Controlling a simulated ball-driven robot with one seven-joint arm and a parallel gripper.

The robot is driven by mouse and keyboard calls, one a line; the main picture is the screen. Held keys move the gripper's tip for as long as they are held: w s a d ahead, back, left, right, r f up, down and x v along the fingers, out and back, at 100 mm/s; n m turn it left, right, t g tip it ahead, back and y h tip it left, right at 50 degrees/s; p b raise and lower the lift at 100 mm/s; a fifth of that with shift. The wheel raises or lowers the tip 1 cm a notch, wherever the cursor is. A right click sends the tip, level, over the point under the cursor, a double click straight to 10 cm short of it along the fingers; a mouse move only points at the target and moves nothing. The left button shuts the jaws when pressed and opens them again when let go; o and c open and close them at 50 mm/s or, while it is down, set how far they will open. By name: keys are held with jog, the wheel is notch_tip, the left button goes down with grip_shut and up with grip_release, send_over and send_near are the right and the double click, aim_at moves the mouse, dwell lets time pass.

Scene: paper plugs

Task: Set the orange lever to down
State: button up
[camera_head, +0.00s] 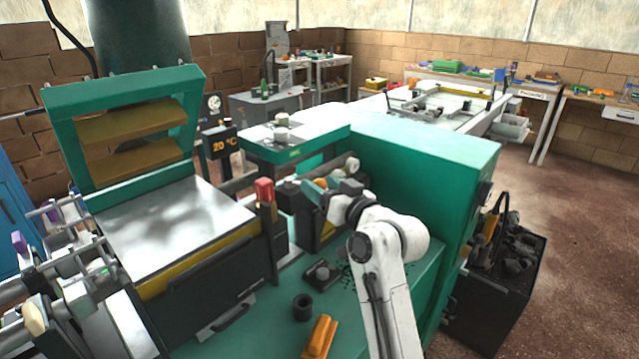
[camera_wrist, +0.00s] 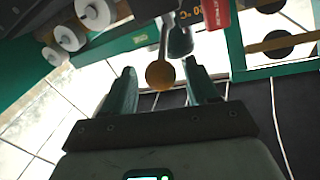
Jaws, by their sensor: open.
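The orange lever shows in the wrist view as a round orange knob (camera_wrist: 160,76) on a thin pale stem. Its knob lies between the two fingertips of my gripper (camera_wrist: 159,84), with gaps on both sides. In the head view an orange knob (camera_head: 320,183) shows just beside my gripper (camera_head: 311,192), at the middle of the green machine. My gripper is open and holds nothing. The lever's base is hidden in the head view, and I cannot tell its exact tilt.
A red block (camera_head: 264,190) stands on a post left of my gripper; it also shows in the wrist view (camera_wrist: 216,14). White rollers (camera_wrist: 95,13) sit at upper left there. An orange piece (camera_head: 319,338) and a dark ring (camera_head: 302,307) lie on the green top.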

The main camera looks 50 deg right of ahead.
jog(key=shift+w, duration=0.6)
grip_shut()
jog(key=shift+d, duration=0.1)
